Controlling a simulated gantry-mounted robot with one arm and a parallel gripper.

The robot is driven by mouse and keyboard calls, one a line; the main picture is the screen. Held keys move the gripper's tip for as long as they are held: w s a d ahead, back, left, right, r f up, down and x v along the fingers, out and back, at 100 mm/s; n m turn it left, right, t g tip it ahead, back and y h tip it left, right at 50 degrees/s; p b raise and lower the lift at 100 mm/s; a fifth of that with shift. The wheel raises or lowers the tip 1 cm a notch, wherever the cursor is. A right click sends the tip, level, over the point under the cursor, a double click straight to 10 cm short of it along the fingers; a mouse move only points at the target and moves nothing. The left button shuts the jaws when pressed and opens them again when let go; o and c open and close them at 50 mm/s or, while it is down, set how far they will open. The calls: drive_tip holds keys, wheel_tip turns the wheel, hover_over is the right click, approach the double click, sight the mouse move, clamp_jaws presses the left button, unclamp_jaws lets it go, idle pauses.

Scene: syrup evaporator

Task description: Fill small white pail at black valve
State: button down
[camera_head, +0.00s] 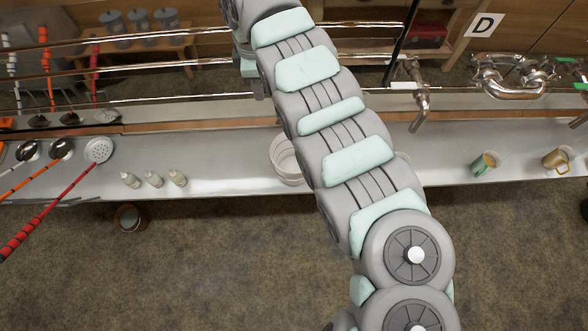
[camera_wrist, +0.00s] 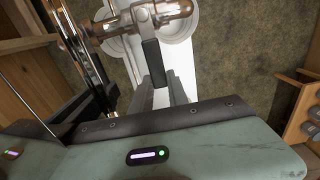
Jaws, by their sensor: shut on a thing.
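In the wrist view my gripper (camera_wrist: 159,88) is shut on a black handle (camera_wrist: 152,58), which joins a shiny metal valve body (camera_wrist: 150,20) above it. Pale round pail shapes show beyond the valve, one to its right (camera_wrist: 181,36) and one to its left (camera_wrist: 121,48); the valve covers part of them. In the head view a white pail (camera_head: 285,163) stands upright on the metal shelf, partly behind my arm. A pale rim (camera_head: 402,157) shows just right of my arm. My gripper is hidden in the head view. I cannot tell the fill level of either pail.
The metal shelf (camera_head: 230,165) holds small bottles (camera_head: 153,179) and long-handled ladles (camera_head: 60,148) at left. Mugs (camera_head: 485,163) stand at right. Metal pipes (camera_head: 510,78) and a spout (camera_head: 421,105) are behind. A small bucket (camera_head: 130,218) is below the shelf.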

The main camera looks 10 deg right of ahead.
drive_tip(key=shift+s, duration=0.1)
drive_tip(key=shift+s+n+b, duration=1)
drive_tip(key=shift+n+b, duration=0.35)
drive_tip(key=shift+n, duration=0.15)
drive_tip(key=shift+s+d+n+b, duration=0.2)
drive_tip(key=shift+s+n+b, duration=1)
drive_tip(key=shift+b, duration=1)
drive_tip(key=shift+w, duration=0.2)
